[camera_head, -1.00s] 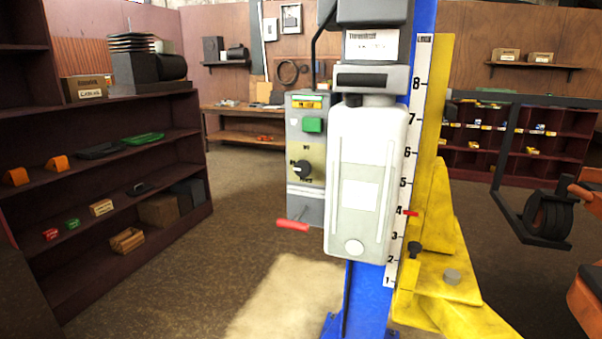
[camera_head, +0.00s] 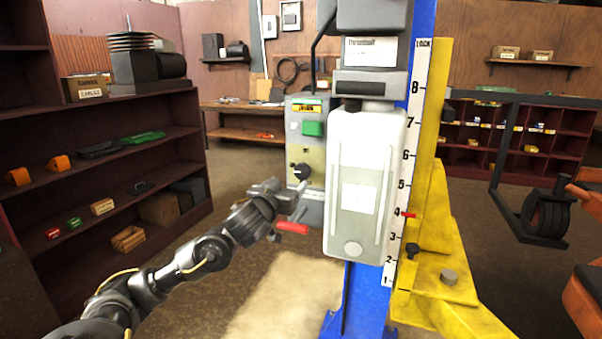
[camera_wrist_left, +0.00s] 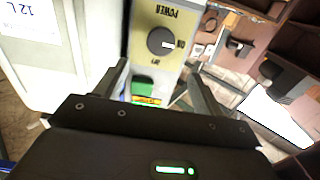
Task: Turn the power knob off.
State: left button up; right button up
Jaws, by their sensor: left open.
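The power knob (camera_head: 302,171) is a round black dial on the grey control box (camera_head: 292,107), left of the white cover on the lift column. In the left wrist view the knob (camera_wrist_left: 161,41) appears upside down under "POWER" lettering. Its pale mark points toward side lettering that looks like "ON". My left gripper (camera_head: 289,197) is open in front of the box, slightly below the knob. In the left wrist view its two fingers (camera_wrist_left: 158,70) are spread and empty, with the knob beyond the tips, apart from them. My right gripper is not in view.
A green button (camera_head: 312,128) sits above the knob. A red-handled lever (camera_head: 292,228) sticks out below, close under my gripper. The white cover (camera_head: 366,185) stands just right of the box. A dark shelf (camera_head: 150,205) is at left; open floor lies between.

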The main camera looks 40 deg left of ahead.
aim_at(302, 171)
pick_arm(q)
jog(key=p+x, duration=0.2)
jog(key=x, duration=0.8)
jog(key=shift+s, duration=0.1)
jog(key=shift+w+a+f, duration=0.1)
jog(key=shift+w+a, duration=0.1)
jog(key=shift+w, duration=0.3)
jog(key=c, duration=0.9)
jog(key=shift+c, duration=0.2)
